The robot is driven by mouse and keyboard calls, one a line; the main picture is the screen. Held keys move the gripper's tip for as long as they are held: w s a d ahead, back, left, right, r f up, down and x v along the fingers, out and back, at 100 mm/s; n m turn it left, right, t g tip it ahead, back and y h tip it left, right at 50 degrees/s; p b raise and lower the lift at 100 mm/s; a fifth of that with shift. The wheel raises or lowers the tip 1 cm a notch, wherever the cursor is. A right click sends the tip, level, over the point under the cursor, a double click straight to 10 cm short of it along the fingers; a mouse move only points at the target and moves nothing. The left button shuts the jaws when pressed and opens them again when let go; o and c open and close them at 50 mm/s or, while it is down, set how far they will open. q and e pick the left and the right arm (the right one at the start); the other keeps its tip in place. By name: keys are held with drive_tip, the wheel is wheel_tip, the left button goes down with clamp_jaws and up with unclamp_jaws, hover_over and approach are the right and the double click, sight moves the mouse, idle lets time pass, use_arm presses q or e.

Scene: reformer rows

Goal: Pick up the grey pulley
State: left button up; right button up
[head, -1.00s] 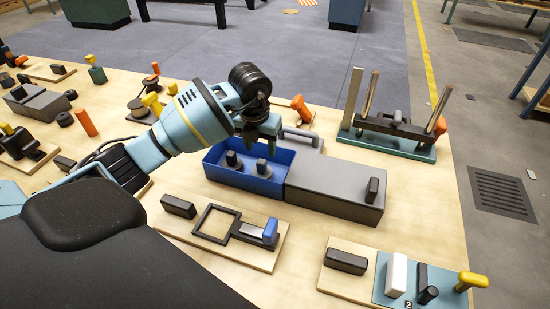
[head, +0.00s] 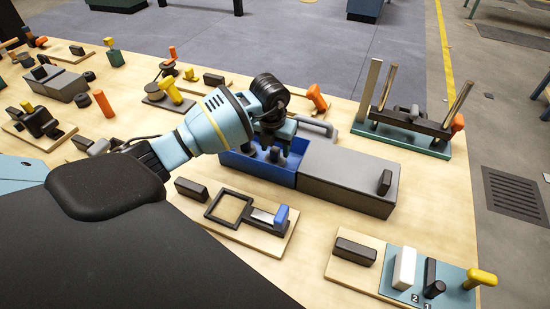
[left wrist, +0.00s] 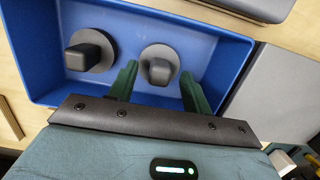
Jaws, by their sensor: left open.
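Two dark grey round pieces with raised knobs, which look like the grey pulleys, lie in the open blue bin; the left wrist view shows the left one (left wrist: 91,51) and the right one (left wrist: 159,65). The blue bin (head: 262,170) sits mid-bench. My left gripper (head: 270,152) is open and reaches down into the bin. In the left wrist view its green fingers (left wrist: 158,78) stand on either side of the right piece, apart from its knob. In the head view the gripper partly hides both pieces. My right gripper is not in view.
A grey box (head: 345,177) with a dark knob adjoins the bin's right side. A board with a black square frame (head: 229,207) lies in front. A green rack with tilted posts (head: 402,134) stands behind right. Several other fixtures fill the bench's left side.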

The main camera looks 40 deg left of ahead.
sight(275, 149)
use_arm(q)
drive_tip(key=shift+f, duration=0.7)
drive_tip(key=shift+c, duration=0.4)
drive_tip(key=shift+w, duration=0.1)
drive_tip(key=c, duration=1)
drive_tip(key=shift+r, duration=0.15)
wheel_tip(275, 149, up, 10)
drive_tip(key=shift+f, duration=0.1)
